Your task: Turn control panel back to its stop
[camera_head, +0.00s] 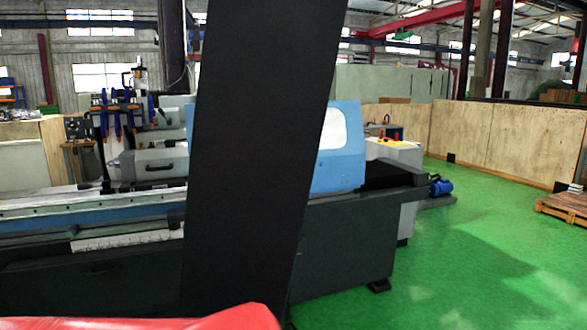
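A large, plain dark slab (262,150) stands very close in the middle of the camera_head view. It runs from the top edge nearly to the bottom and leans, with its top further right. It appears to be the control panel, but no screen, buttons, hinge or stop shows on it. It hides the middle of the grinder (90,255) behind it. Neither of my grippers is in view, so I cannot tell whether either touches the panel.
A red rounded surface (170,323) shows at the bottom edge. The blue grinder housing (341,150) stands right of the slab. Green floor (480,260) is open at the right, with wooden partitions (500,140) and a pallet (565,208) beyond. A blue motor (441,187) sits at the grinder's right end.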

